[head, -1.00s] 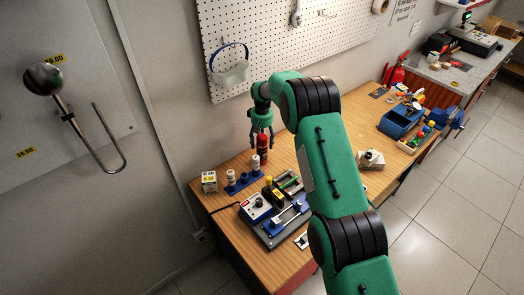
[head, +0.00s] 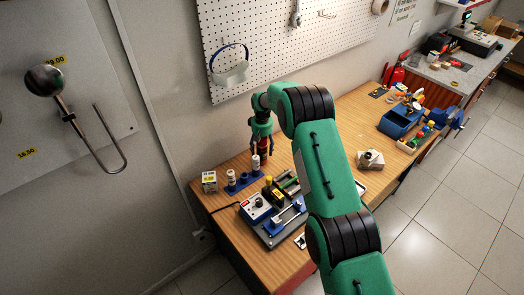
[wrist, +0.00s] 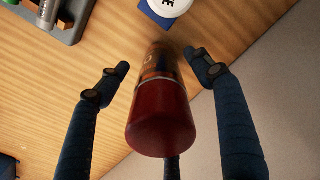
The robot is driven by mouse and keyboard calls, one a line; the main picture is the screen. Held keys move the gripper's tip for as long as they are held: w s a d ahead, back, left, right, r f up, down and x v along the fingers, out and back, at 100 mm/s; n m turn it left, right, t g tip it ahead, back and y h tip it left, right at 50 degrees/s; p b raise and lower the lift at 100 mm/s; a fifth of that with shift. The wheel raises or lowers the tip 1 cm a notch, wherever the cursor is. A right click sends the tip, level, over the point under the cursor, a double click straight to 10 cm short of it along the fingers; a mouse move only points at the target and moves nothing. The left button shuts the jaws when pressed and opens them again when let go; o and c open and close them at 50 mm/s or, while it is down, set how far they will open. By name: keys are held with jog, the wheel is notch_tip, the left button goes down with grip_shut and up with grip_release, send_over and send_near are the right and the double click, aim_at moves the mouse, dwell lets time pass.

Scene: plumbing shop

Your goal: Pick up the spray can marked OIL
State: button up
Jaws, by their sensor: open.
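A spray can with a dark red cap (wrist: 161,118) stands on the wooden table; in the wrist view it lies between my fingers, seen from above. Its label is mostly hidden by the angle, so I cannot read it. In the head view the can (head: 264,154) is largely covered by my gripper (head: 261,144), which points down over it. My gripper (wrist: 160,78) is open in the wrist view, with a finger on either side of the can and gaps showing at the tips.
A blue holder (head: 243,181) with white bottles stands close in front of the can. A small box (head: 209,181) is to its left. A grey tray of tools (head: 271,232) lies nearer the table's front. The wall with a pegboard (head: 290,40) is behind.

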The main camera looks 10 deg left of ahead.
jog(key=c, duration=1.5)
jog(key=shift+r, duration=0.2)
jog(key=shift+d+r, duration=0.1)
jog(key=shift+r, duration=0.05)
jog(key=r, duration=0.5)
jog(key=r+b, duration=0.1)
jog(key=r, duration=0.5)
jog(key=shift+s+d+b, duration=0.15)
jog(key=shift+s+b, duration=0.05)
jog(key=shift+b, duration=0.1)
jog(key=s+d+b, duration=0.2)
jog(key=s+d, duration=1.1)
jog(key=shift+s+d, duration=0.3)
jog(key=shift+s, duration=0.05)
